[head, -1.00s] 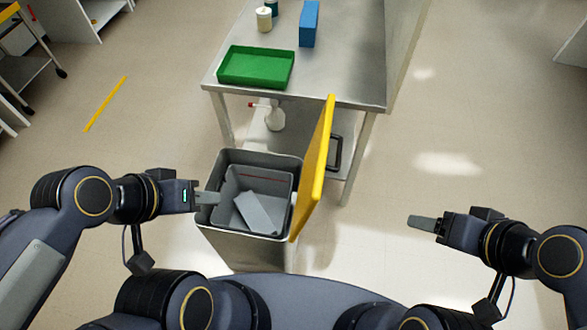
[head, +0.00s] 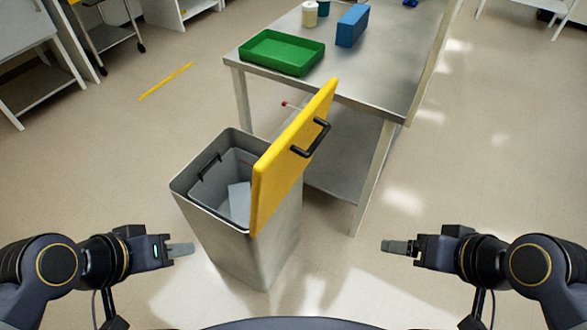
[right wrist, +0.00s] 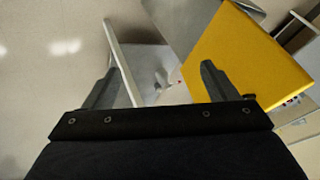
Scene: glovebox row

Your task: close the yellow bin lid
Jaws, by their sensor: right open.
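The yellow lid (head: 292,158) stands upright, slightly tilted, on the right side of the grey bin (head: 247,262). A black handle (head: 311,138) sits on its outer face. The bin is open, with a grey inner container (head: 223,169) and a light flat piece inside. My left gripper (head: 182,249) is empty, left of the bin's front and apart from it; I cannot tell its jaw opening. My right gripper (head: 397,246) is right of the bin, apart from the lid. In the right wrist view its fingers (right wrist: 155,83) are spread and empty, with the yellow lid (right wrist: 243,55) beyond the right finger.
A steel table (head: 376,85) stands behind the bin, carrying a green tray (head: 281,53), a blue box (head: 352,25) and small containers (head: 309,13). Its lower shelf and leg are close to the lid. The floor to the right is clear.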

